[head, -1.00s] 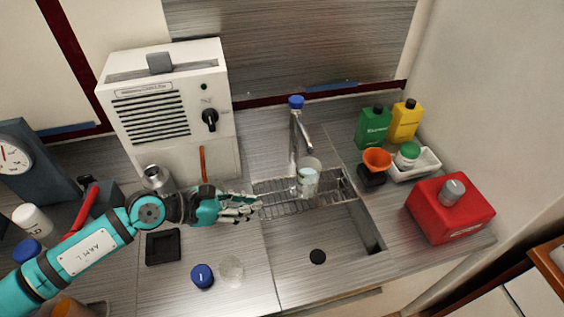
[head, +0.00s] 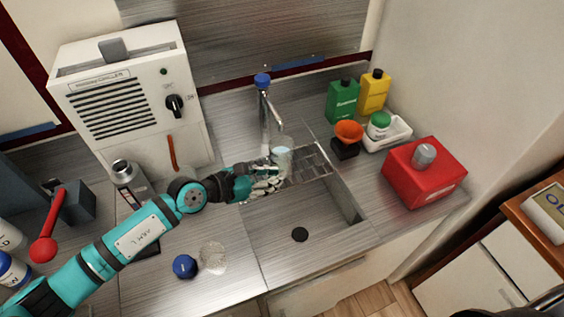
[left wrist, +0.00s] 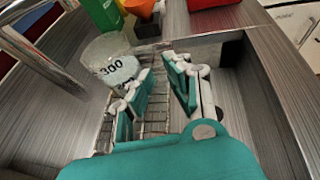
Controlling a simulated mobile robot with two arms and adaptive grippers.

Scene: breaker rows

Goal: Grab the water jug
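The water jug (head: 283,156) is a clear cup-like vessel standing on the wire rack (head: 310,166) at the sink, beneath the tap (head: 264,110). In the left wrist view the jug (left wrist: 112,58) shows the marking "300" and stands ahead and to the left of the fingers. My left gripper (head: 268,183) is just in front of the jug in the head view and partly overlaps its lower part. In the left wrist view the left gripper (left wrist: 160,88) has its teal and white fingers apart, with only rack and sink between them. My right gripper is out of view.
The sink basin (head: 300,215) lies in front of the rack. A white machine (head: 125,110) stands at the back left.

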